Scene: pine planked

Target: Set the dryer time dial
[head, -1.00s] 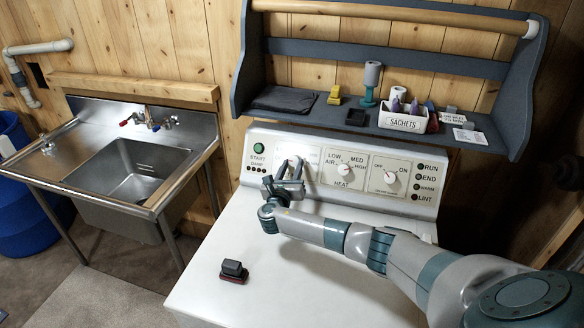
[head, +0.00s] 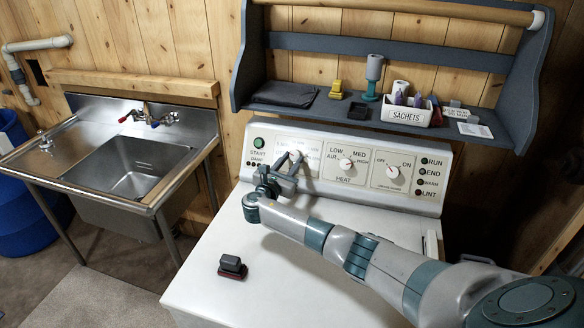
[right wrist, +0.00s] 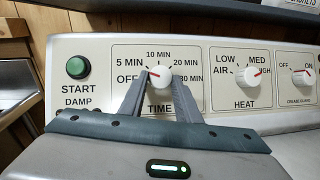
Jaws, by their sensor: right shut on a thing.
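The white time dial (right wrist: 162,82) is on the dryer's control panel, labelled from OFF and 5 MIN round to 30 MIN. Its red pointer aims left and slightly up, between the OFF and 5 MIN labels. My right gripper (right wrist: 159,88) is shut on the dial, one finger on each side of the knob. In the head view the right gripper (head: 288,166) reaches up to the dial (head: 296,156) from the front and partly hides the time scale. My left gripper is not in view.
The heat dial (head: 346,164) and a smaller off/on dial (head: 392,172) sit to the right. A green START button (head: 259,143) is at the left. A small dark block with a red base (head: 232,267) rests on the white dryer top (head: 285,285). A shelf (head: 440,135) overhangs behind.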

